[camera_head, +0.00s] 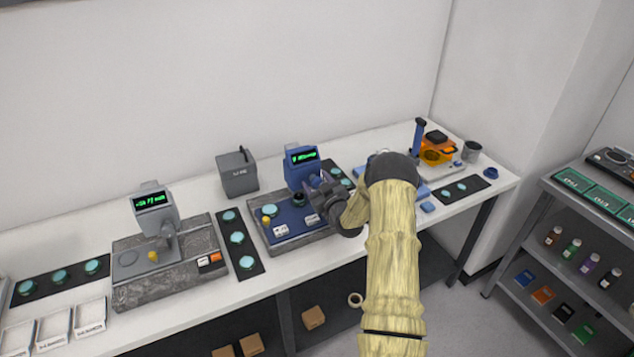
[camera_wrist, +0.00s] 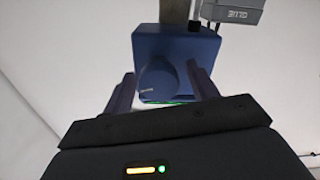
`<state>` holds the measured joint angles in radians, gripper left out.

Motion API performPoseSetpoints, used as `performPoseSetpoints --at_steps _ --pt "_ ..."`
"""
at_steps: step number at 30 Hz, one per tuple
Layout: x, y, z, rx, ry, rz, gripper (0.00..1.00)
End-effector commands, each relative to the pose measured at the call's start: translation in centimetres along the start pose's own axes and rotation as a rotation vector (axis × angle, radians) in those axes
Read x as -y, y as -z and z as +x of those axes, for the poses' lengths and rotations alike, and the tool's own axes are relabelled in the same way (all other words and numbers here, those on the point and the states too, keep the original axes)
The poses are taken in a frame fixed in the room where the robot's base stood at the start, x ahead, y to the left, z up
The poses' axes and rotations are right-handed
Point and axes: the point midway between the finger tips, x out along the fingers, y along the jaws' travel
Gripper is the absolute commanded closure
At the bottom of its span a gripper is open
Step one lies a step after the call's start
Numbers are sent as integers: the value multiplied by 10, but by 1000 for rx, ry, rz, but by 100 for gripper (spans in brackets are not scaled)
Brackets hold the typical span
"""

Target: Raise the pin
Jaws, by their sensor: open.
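The blue instrument (camera_head: 302,178) stands on a grey stone-like base (camera_head: 300,240) near the middle of the bench, with a lit green display (camera_head: 303,157) on top. My gripper (camera_head: 316,184) is at its front right side, and the arm hides part of it. In the wrist view, the open fingers of my gripper (camera_wrist: 162,85) lie on either side of a dark blue round knob (camera_wrist: 156,84) on the blue housing (camera_wrist: 172,48). I cannot tell whether they touch it. No part is clearly recognisable as a pin.
A similar grey instrument (camera_head: 155,212) stands to the left. A grey box (camera_head: 238,174) is behind; it also shows in the wrist view (camera_wrist: 232,12). Black strips with teal discs (camera_head: 237,238) lie between the instruments. An orange device (camera_head: 437,152) stands at right. A shelf (camera_head: 585,235) is far right.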

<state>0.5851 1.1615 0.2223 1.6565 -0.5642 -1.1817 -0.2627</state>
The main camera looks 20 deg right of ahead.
Motion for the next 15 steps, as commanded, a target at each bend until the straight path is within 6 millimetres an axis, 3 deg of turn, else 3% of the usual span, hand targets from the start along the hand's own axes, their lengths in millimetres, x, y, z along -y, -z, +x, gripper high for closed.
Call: performPoseSetpoints --at_steps 2,9,15 --pt "0 0 0 0 0 0 42" --pt "0 0 0 -1 0 0 85" --pt "0 0 0 -1 0 6 85"
